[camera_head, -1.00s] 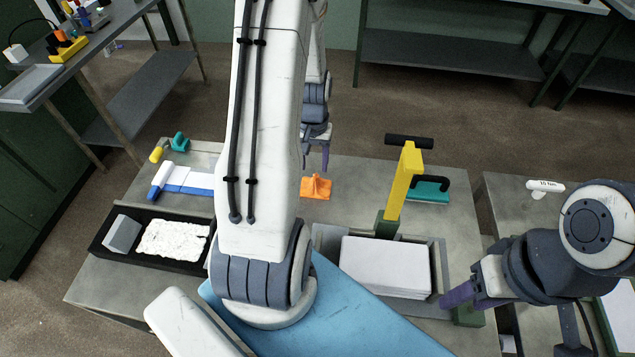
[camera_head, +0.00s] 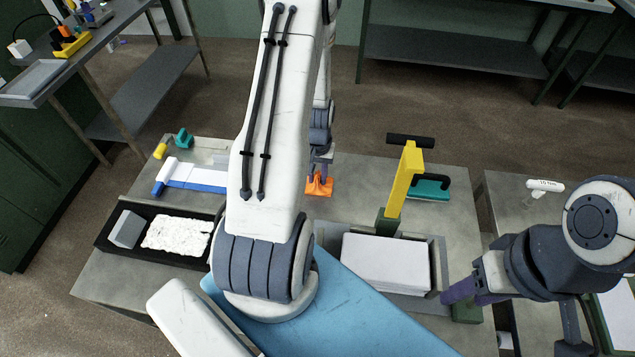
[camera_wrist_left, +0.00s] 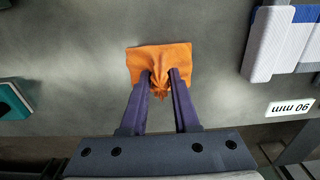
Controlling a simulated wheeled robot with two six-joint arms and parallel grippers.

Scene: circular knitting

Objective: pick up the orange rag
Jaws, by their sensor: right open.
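The orange rag (camera_head: 319,188) lies on the table with its middle pinched up into a peak. It also shows in the left wrist view (camera_wrist_left: 145,58), spread flat around that peak. My left gripper (camera_head: 319,172) is down at the rag. In the left wrist view its two purple fingers (camera_wrist_left: 160,76) stand on either side of the raised peak, tips near the cloth. Whether they press on the cloth or only surround it cannot be told. My right gripper (camera_head: 450,296) is open at the right, near the grey tray's right edge, away from the rag.
Right of the rag stand a yellow upright piece (camera_head: 403,180) with a black top and a teal-and-black tool (camera_head: 430,189). A grey-white block (camera_head: 386,263) lies in a grey tray. A blue-and-white tool (camera_head: 190,176) and a black tray (camera_head: 105,239) lie left.

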